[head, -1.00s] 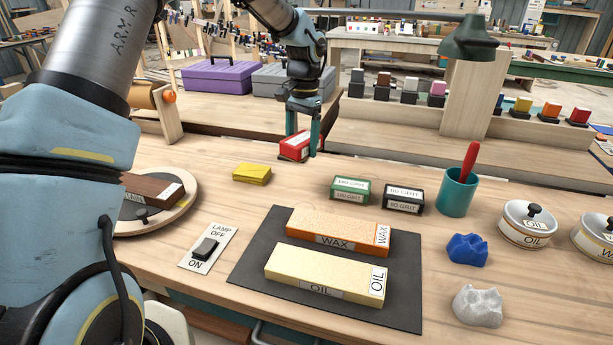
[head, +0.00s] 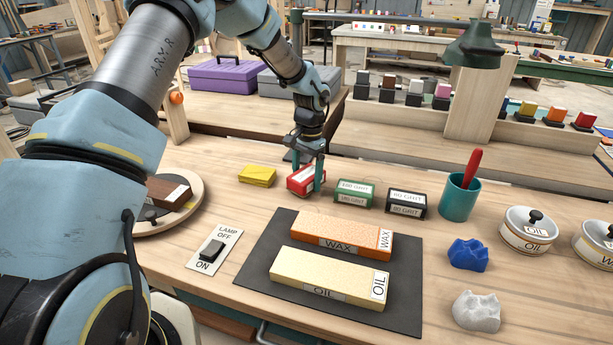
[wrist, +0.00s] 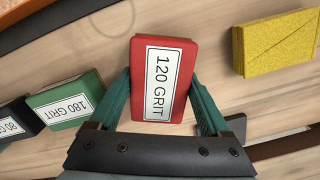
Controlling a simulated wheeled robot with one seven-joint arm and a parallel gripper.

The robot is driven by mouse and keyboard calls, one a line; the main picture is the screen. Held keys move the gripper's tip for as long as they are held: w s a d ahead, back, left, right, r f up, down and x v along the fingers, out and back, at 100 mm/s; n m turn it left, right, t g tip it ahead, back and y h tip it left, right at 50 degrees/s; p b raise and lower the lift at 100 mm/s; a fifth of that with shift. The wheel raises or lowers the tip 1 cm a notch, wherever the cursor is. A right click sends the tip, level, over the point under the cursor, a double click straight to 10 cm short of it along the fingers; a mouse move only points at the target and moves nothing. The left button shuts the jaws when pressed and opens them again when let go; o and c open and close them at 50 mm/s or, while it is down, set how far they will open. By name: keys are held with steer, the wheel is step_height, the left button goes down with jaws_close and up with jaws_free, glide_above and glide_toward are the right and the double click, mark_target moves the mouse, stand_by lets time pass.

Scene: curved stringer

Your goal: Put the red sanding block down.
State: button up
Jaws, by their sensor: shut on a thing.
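The red sanding block (head: 301,183) has a white label, which reads 120 GRIT in the wrist view (wrist: 163,78). My gripper (head: 306,185) is shut on it, with one teal finger on each side, also in the wrist view (wrist: 162,105). The block is at the bench top (head: 240,215), between the yellow block (head: 257,176) and the green block (head: 355,194). I cannot tell whether its underside touches the wood. The fingers hide part of its sides.
The green 180 grit block and a black 80 grit block (head: 406,204) stand to the right. A dark mat (head: 255,262) with the WAX block (head: 345,235) and OIL block (head: 325,275) lies in front. A teal cup (head: 459,200) stands further right. Bare wood lies between the red block and the mat.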

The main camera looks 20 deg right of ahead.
mark_target(309, 172)
steer(key=shift+f+b, duration=0.3)
steer(key=shift+f, duration=0.3)
steer(key=o, duration=1.5)
step_height(309, 172, up, 13)
steer(key=b, duration=0.2)
steer(key=a+r+n, duration=0.1)
steer(key=a+n, duration=0.4)
steer(key=a, duration=1.5)
steer(key=s+a+n+t, duration=0.1)
steer(key=s+a+n, duration=0.2)
steer(key=s+a, duration=0.2)
steer(key=s+a+n+t+h, duration=0.1)
steer(key=s+a+n, duration=0.2)
steer(key=s+a, duration=0.3)
steer(key=a, duration=0.5)
steer(key=shift+a+f+n, duration=0.35)
steer(key=shift+a+n, duration=0.05)
